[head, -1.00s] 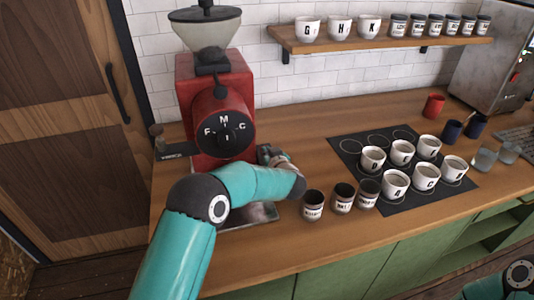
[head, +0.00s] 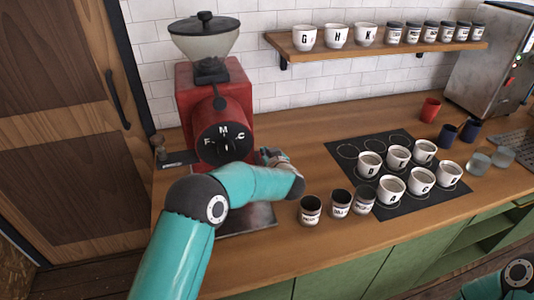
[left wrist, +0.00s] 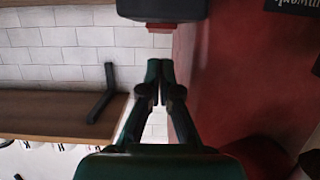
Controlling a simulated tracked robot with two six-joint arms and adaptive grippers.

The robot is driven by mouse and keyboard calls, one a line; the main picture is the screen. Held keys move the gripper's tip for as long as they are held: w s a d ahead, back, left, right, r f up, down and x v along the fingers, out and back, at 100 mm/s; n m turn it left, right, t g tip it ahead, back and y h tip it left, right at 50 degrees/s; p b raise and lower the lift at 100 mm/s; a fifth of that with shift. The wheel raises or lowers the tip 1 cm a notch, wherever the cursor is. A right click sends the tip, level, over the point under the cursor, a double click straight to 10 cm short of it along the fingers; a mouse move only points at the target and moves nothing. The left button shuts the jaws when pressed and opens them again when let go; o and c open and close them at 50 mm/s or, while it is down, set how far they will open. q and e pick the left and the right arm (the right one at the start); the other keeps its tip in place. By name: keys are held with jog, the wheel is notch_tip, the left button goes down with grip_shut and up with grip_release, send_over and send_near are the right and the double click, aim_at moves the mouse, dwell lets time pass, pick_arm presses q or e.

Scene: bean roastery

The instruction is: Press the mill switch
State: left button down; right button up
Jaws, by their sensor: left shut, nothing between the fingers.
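The red coffee mill (head: 193,98) stands at the back left of the counter, with a clear hopper and a dark dial (head: 224,143) lettered F, M, C. My left gripper (head: 268,153) is beside the mill's lower right side, partly hidden behind my forearm. In the left wrist view its fingers (left wrist: 160,68) are shut and empty. The mill's red side (left wrist: 245,75) fills the right of that view. A dark box with a small reddish piece (left wrist: 161,27), possibly the mill switch, lies just beyond the fingertips; I cannot tell whether they touch. My right gripper is not in view.
Three labelled jars (head: 340,205) stand near the counter's front. Several white cups (head: 391,190) sit on a dark mat (head: 400,209). A wall shelf (head: 380,48) holds cups and jars. The counter front (head: 285,260) is clear.

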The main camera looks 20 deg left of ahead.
pick_arm(q)
notch_tip(320, 180, up, 3)
jog(key=shift+d+r+p, duration=0.1)
jog(key=shift+d+p, duration=0.05)
jog(key=shift+p, duration=0.95)
jog(key=s+d+b, duration=0.3)
jog(key=s+d, duration=0.2)
jog(key=s, duration=0.3)
jog(key=shift+s+r+b, duration=0.3)
jog(key=shift+s+b, duration=0.05)
jog(key=shift+b, duration=0.05)
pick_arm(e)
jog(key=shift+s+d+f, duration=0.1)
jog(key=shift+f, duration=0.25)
pick_arm(q)
jog(key=shift+d+f, duration=0.1)
jog(key=shift+d, duration=0.1)
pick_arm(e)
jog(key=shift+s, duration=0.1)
